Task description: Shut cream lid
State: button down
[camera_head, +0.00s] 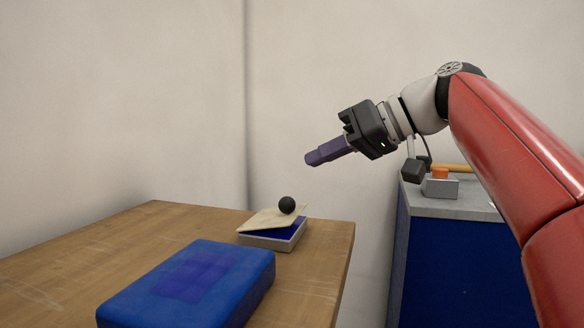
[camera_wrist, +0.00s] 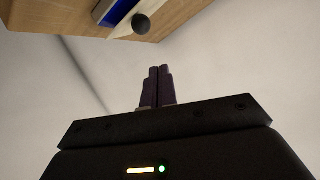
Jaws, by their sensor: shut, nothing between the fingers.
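The cream lid (camera_head: 268,219) sits tilted, partly open, on a small grey box (camera_head: 275,241) with a blue inside, near the table's far right corner. A black ball-shaped knob (camera_head: 287,205) is on the lid's raised side. In the wrist view the knob (camera_wrist: 140,23) and the lid's edge (camera_wrist: 122,28) show at the top. My gripper (camera_head: 308,161) is in the air above and to the right of the box, pointing left and slightly down. Its purple fingers (camera_wrist: 159,70) are together, with nothing between them, and are apart from the lid.
A blue padded block (camera_head: 245,292) lies on the wooden table (camera_head: 120,240) in front of the box. A blue cabinet (camera_head: 440,260) with a grey top stands at the right, with a grey box and orange button (camera_head: 440,173) on it. The table's left part is clear.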

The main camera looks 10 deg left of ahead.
jog(key=r+n, duration=0.2)
jog(key=n, duration=0.2)
send_over(296, 213)
jog(key=a, duration=0.5)
jog(key=shift+g, duration=0.3)
jog(key=f, duration=0.3)
jog(key=w+f, duration=0.1)
jog(key=f, duration=0.1)
jog(key=shift+d+f, duration=0.1)
jog(key=shift+d, duration=0.05)
jog(key=shift+s+d+f+b, duration=0.15)
jog(key=shift+d+f+b, duration=0.3)
jog(key=shift+d, duration=0.2)
jog(key=shift+s+d+f+b, duration=0.15)
jog(key=shift+d+f+b, duration=0.25)
jog(key=shift+d, duration=0.2)
jog(key=shift+s+d+f, duration=0.1)
jog(key=shift+d+f, duration=0.3)
jog(key=shift+f, duration=0.1)
jog(key=f+b, duration=0.1)
jog(key=b, duration=0.2)
jog(key=shift+d+y, duration=0.2)
jog(key=shift+y, duration=0.2)
jog(key=b, duration=0.2)
jog(key=shift+d+f+y+b, duration=0.3)
jog(key=shift+d+f+b, duration=0.05)
jog(key=shift+d+f, duration=0.05)
jog(key=shift+d, duration=0.1)
